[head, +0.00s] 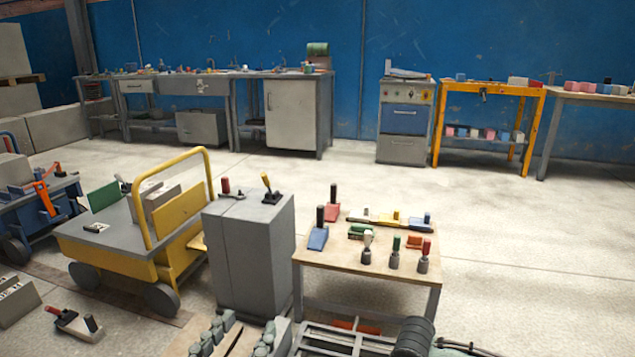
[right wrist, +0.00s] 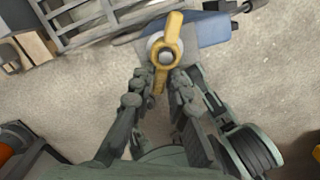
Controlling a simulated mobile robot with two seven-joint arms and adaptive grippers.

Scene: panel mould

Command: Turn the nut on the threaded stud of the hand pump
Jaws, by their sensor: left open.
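In the right wrist view, a yellow nut with two wings (right wrist: 174,32) sits on the grey round end of a stud (right wrist: 165,57). The blue-grey body of the hand pump (right wrist: 213,30) shows behind it. My right gripper (right wrist: 162,78) has one finger on each side of the nut's lower wing, close to the hub. I cannot tell whether the fingers touch it. My left gripper (head: 245,330) is open and empty at the bottom of the head view, its fingers apart. The pump is not clear in the head view.
A grey rack (head: 345,340) lies at the bottom of the head view. Beyond stand a wooden-topped table (head: 330,257) with small tools, a grey cabinet (head: 247,255) and a yellow cart (head: 115,255). Benches line the blue wall. Floor is clear to the right.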

